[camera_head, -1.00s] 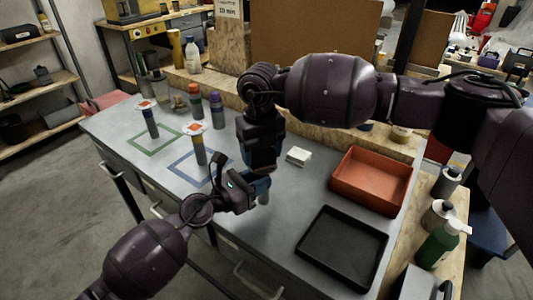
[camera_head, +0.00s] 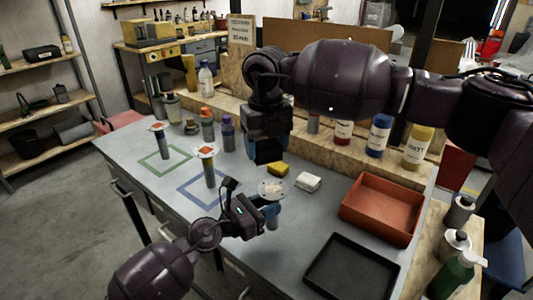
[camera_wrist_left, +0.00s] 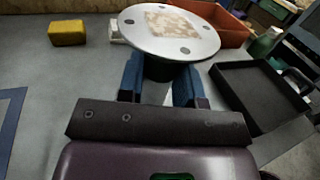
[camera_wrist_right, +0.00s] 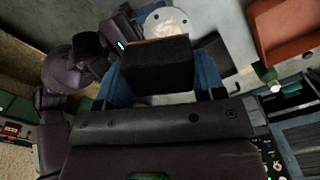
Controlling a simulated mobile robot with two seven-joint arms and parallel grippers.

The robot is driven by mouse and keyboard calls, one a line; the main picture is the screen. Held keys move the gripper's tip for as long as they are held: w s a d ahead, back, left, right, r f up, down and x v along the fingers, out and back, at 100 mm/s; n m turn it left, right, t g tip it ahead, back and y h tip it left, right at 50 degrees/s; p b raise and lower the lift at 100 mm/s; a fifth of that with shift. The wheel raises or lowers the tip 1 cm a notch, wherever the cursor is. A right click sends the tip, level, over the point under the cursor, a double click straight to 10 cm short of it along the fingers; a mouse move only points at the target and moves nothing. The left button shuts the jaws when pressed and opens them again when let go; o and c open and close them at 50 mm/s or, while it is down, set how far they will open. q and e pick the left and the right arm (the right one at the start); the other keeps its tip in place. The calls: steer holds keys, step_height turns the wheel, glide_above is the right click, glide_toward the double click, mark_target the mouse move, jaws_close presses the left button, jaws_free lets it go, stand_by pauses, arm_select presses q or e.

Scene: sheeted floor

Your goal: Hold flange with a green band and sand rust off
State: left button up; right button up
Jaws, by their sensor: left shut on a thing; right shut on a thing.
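My left gripper (camera_head: 270,214) is shut on the neck of a flange (camera_head: 271,189) and holds it upright, disc up. In the left wrist view the flange disc (camera_wrist_left: 168,33) has a pale tan rust patch in its middle; its band colour is hidden. My right gripper (camera_head: 266,152) is shut on a dark sanding block (camera_wrist_right: 157,66) with a reddish-brown edge, apart from the disc and behind it in the head view.
A yellow sponge (camera_head: 278,169) and a white block (camera_head: 308,182) lie behind the held flange. A red tray (camera_head: 382,211) and a black tray (camera_head: 352,267) are on the right. Bottles (camera_head: 207,124) stand at the back. The table between the blue outline and black tray is mostly clear.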

mark_target(266, 185)
steer(key=shift+f, duration=0.1)
stand_by(0.7)
steer(key=shift+f, duration=3.55)
steer(key=shift+s+d+f, duration=0.1)
steer(key=shift+d+f, duration=0.1)
steer(key=shift+f, duration=0.1)
steer(key=shift+c, duration=0.4)
steer(key=shift+s+d+f, duration=0.15)
steer(key=shift+s+d, duration=1.05)
steer(key=shift+d, duration=0.15)
steer(key=shift+w+a, duration=1.3)
steer(key=shift+a, duration=0.3)
steer(key=shift+d+r, duration=0.1)
steer(key=shift+r, duration=4.05)
arm_select(q)
steer(key=o, duration=1.1)
